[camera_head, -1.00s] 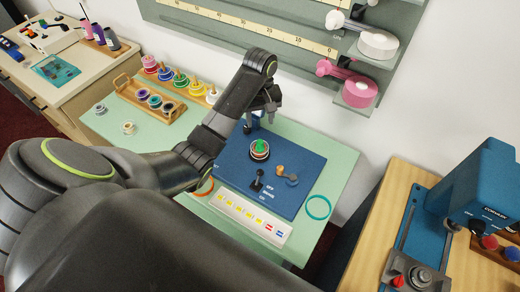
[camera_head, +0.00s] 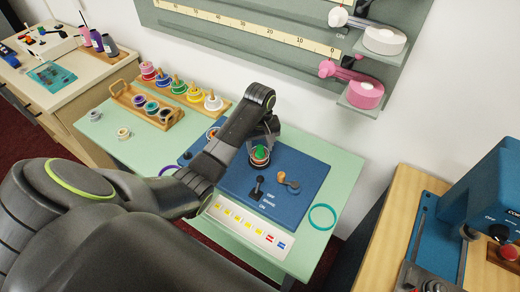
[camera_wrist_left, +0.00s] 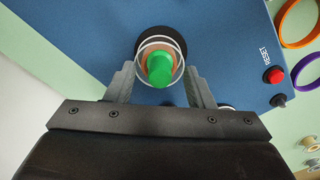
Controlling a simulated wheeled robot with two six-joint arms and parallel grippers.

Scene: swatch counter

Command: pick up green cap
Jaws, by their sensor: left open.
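The green cap (camera_head: 260,151) sits upright on top of a round, ringed stack on the blue panel (camera_head: 303,196). In the left wrist view the green cap (camera_wrist_left: 160,69) shows between the two fingers, inside pale clear rings. My left gripper (camera_head: 263,140) is over the stack. Its fingers (camera_wrist_left: 160,85) are open, one on each side of the cap, and there are gaps between them and it. The arm hides part of the panel's left side. My right gripper is not in view.
A black lever (camera_head: 257,187) and an orange-knobbed lever (camera_head: 288,181) stand on the panel near the cap. A red button (camera_wrist_left: 274,75) is on the panel. A wooden tray of spools (camera_head: 148,105) stands back left. A teal ring (camera_head: 322,217) lies at right.

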